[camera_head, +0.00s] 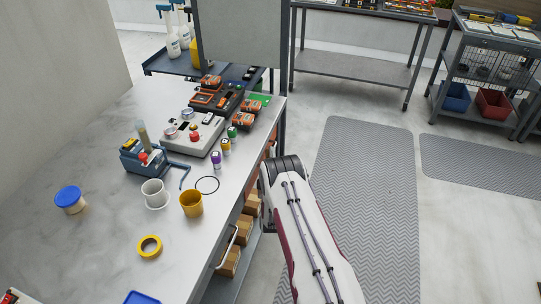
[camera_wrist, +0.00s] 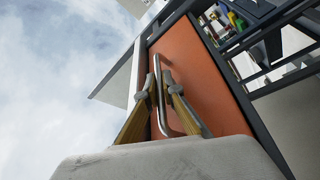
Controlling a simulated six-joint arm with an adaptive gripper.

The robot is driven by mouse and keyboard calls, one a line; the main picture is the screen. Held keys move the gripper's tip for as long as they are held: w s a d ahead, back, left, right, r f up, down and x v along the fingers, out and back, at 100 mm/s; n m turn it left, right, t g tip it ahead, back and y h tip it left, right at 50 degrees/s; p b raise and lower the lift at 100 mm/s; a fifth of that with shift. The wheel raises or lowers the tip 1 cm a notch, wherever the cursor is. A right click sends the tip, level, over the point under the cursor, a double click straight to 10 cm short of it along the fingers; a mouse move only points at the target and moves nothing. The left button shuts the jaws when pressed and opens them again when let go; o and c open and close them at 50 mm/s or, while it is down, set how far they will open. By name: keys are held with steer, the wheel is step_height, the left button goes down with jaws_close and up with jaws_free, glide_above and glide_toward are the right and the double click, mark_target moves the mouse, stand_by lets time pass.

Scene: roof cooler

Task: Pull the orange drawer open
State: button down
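The orange drawer (camera_wrist: 205,85) fills the middle of the wrist view as an orange front set within a dark frame. It looks flush with the frame. A bent silver bar handle (camera_wrist: 157,88) stands out from it. My gripper (camera_wrist: 160,84) has its two fingers on either side of this handle, with the tips drawn in close around the bar; they look shut on it. In the head view my arm's end sits beside the bench's right edge, and only a sliver of the orange front (camera_head: 269,146) shows there. The gripper's fingers are hidden in that view.
The bench top (camera_head: 110,200) holds a white mug (camera_head: 154,193), a yellow cup (camera_head: 192,204), a tape roll (camera_head: 149,246) and tools. The floor right of my arm is clear, with a grey mat (camera_head: 365,200).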

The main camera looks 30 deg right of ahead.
steer(key=shift+s, duration=0.1)
steer(key=s+d, duration=1.8)
steer(key=d, duration=0.1)
steer(key=shift+s, duration=0.4)
steer(key=c, duration=2.5)
jaws_free()
steer(key=shift+a, duration=0.1)
steer(key=shift+v, duration=3.75)
